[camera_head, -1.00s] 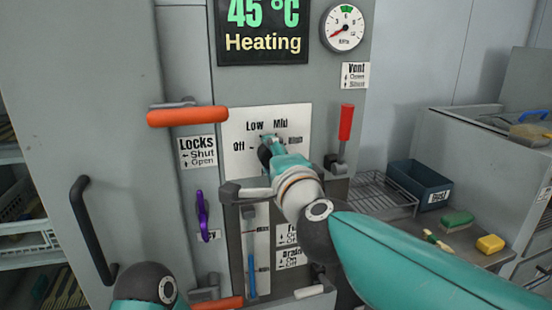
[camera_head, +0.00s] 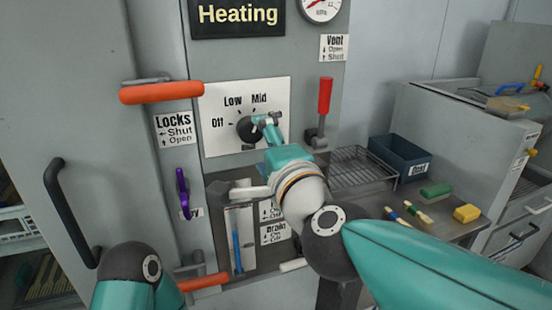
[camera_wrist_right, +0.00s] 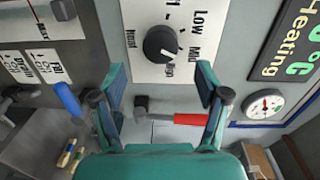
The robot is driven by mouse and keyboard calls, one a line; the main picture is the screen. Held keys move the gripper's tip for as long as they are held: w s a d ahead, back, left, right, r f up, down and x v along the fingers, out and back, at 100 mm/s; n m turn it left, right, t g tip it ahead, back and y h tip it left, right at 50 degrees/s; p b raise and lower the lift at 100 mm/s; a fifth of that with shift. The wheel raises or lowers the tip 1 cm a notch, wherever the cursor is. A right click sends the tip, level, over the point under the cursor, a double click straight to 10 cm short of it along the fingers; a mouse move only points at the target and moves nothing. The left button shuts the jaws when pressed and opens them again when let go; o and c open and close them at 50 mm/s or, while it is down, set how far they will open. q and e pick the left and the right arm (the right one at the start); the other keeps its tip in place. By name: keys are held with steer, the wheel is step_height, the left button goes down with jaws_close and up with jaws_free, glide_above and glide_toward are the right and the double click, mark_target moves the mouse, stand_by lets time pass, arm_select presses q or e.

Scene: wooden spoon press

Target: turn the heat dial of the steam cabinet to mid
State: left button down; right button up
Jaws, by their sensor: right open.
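The heat dial is a round dark knob (camera_head: 247,129) on a white plate (camera_head: 219,139) marked Off, Low and Mid on the steam cabinet. In the right wrist view the knob (camera_wrist_right: 160,43) lies ahead, between and beyond my open fingers. A short pale mark on it seems to point to the Mid–High side; I cannot tell exactly which. My right gripper (camera_head: 268,120) is at the dial's right side in the head view. Its fingers (camera_wrist_right: 162,83) are spread and hold nothing. The High label is hidden by the gripper in the head view. My left gripper is out of view.
A red-handled vent lever (camera_head: 325,97) is close right of the dial. An orange lock handle (camera_head: 174,93) is at upper left, a purple handle (camera_head: 183,192) lower. A wire rack (camera_head: 350,166), blue bin (camera_head: 400,158) and sponges (camera_head: 466,213) are at right.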

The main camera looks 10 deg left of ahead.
steer(key=shift+v, duration=2.8)
steer(key=shift+d, duration=0.1)
